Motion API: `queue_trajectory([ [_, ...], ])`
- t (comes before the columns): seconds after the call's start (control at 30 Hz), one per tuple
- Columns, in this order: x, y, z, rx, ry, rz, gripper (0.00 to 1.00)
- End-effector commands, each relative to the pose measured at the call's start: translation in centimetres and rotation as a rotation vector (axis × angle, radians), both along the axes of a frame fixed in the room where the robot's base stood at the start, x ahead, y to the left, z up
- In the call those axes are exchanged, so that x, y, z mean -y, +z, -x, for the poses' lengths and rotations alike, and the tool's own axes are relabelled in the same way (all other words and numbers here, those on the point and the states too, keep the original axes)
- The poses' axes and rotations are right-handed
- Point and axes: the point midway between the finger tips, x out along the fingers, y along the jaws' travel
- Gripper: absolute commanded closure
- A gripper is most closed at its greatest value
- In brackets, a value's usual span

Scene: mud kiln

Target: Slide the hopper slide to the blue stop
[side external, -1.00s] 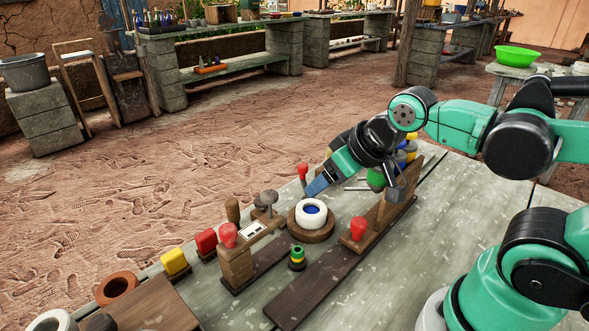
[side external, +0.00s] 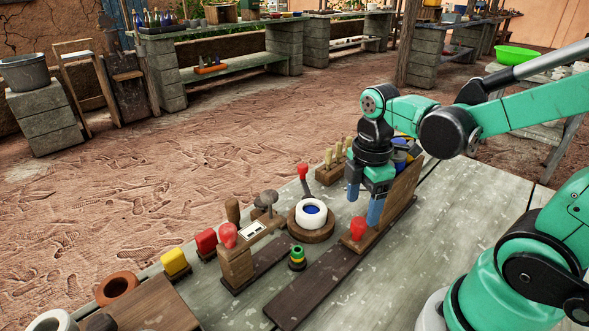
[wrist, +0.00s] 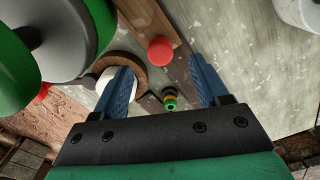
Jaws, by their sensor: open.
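The hopper slide appears to be the wooden piece with a red knob (side external: 358,228) on a long dark rail board (side external: 310,282), with a tall wooden plate behind it. The knob also shows in the wrist view (wrist: 160,50), ahead of and between the fingers. My gripper (side external: 364,203) points down just above and behind the knob, its two blue fingers apart and empty. In the wrist view my gripper (wrist: 160,66) is open, with no contact seen. Blue and yellow pieces (side external: 402,146) sit behind my wrist, partly hidden; I cannot tell whether one is the blue stop.
Left of the rail stand a white ring (side external: 311,213) on a round wooden base, a small green and yellow spool (side external: 297,258), and a wooden block with another red knob (side external: 228,236). A rack of handled tools (side external: 333,164) stands behind. The table right of the rail is clear.

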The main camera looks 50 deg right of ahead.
Motion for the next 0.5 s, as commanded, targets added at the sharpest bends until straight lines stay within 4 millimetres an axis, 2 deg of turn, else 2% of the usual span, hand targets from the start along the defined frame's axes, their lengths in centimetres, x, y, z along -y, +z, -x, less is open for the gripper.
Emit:
queue_trajectory([
  [0.23, 0.0, -2.6, 0.0, 0.002, -0.001, 0.000, 0.32],
  [0.5, 0.0, -3.9, 0.0, 0.004, -0.002, -0.001, 0.32],
])
